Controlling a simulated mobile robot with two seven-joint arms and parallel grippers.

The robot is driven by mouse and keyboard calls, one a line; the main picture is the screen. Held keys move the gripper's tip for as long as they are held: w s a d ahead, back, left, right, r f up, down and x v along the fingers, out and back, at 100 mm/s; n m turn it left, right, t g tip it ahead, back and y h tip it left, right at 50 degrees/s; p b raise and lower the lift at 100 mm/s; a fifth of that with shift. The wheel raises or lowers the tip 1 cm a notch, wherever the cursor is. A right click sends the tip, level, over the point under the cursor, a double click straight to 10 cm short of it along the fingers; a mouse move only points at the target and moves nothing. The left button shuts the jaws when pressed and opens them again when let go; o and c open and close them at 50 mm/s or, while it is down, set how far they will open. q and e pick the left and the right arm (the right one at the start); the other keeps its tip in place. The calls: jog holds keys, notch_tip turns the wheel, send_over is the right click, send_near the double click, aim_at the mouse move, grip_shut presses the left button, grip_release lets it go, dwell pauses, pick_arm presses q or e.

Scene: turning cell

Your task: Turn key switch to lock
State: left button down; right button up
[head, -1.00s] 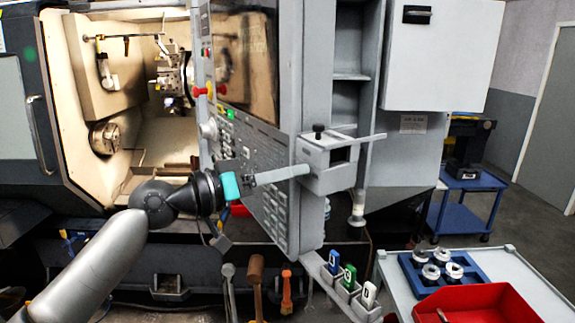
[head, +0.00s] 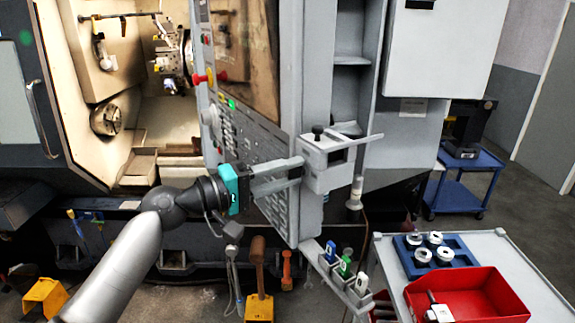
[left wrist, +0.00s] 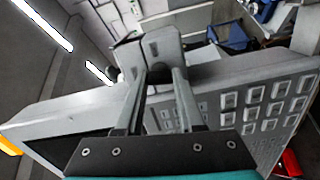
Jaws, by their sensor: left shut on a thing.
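My left gripper (head: 298,171) reaches across the front of the machine's control panel (head: 262,172). Its fingertips meet a grey box (head: 327,160) with a black knob on top at the panel's right edge. In the left wrist view, the fingertips (left wrist: 160,74) are a little apart at the grey box (left wrist: 152,48), with a small dark part (left wrist: 159,71) between them. The gripper is shut on this part. I cannot tell whether it is the key switch; no key or lock mark is readable. My right gripper is not in view.
Panel buttons (left wrist: 255,105) lie close beside the fingers. The open lathe chamber (head: 165,120) is at left. Bins with coloured tags (head: 345,268) are below the panel. A white cart (head: 500,262) with a red tray (head: 480,285) stands at lower right.

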pick_arm(q)
jog(key=shift+n, duration=0.9)
jog(key=c, duration=0.8)
grip_release()
jog(key=shift+a, duration=0.1)
jog(key=b+v, duration=0.5)
jog(key=v, duration=1)
